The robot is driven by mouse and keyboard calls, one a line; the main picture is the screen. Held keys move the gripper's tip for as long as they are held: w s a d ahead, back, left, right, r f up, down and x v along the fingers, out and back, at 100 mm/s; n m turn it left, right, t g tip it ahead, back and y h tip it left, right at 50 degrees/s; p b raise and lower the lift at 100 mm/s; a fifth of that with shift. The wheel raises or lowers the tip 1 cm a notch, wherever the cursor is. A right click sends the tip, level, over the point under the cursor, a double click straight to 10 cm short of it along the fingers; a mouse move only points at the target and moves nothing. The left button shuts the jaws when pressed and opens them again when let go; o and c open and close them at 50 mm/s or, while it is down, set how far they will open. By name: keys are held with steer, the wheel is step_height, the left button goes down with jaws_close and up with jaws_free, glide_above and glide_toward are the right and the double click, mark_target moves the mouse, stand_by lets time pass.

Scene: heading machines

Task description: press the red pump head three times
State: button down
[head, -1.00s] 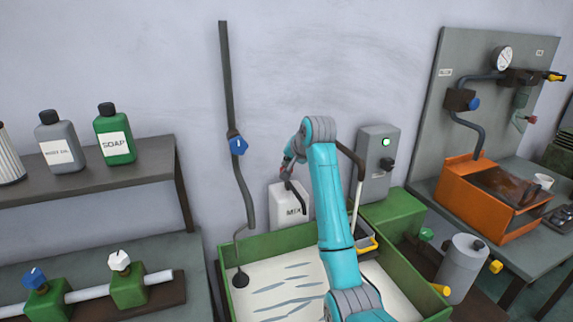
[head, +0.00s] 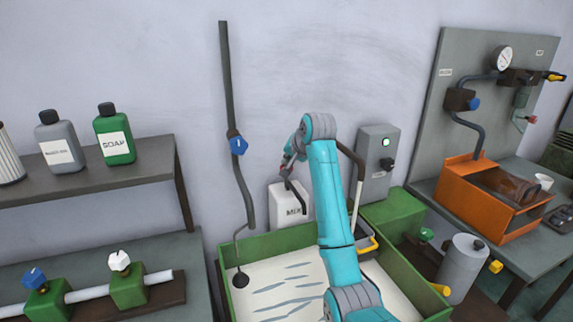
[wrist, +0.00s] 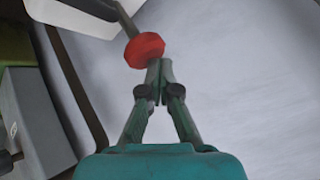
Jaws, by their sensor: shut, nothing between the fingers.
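The red pump head (wrist: 145,49) is a round red knob on a thin stem, near the top centre of the wrist view. It belongs to the white jug (head: 291,200) marked MIX, which stands against the wall at the back of the green-rimmed tray. My gripper (wrist: 160,68) is shut and empty, with its fingertips right at the near edge of the red head. I cannot tell whether they touch it. In the head view my gripper (head: 287,172) is above the jug and mostly hides the pump head.
The green-rimmed tray (head: 225,275) holds pale liquid. A grey switch box (head: 378,160) with a green light is on the wall right of the jug, above a green block (head: 395,212). A dark hose (head: 240,190) hangs to the left.

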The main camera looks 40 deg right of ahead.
steer(key=shift+r, duration=1)
steer(key=shift+r, duration=2.5)
step_height(320, 180, up, 4)
steer(key=shift+f, duration=0.1)
steer(key=shift+f, duration=4.35)
steer(key=shift+f, duration=0.1)
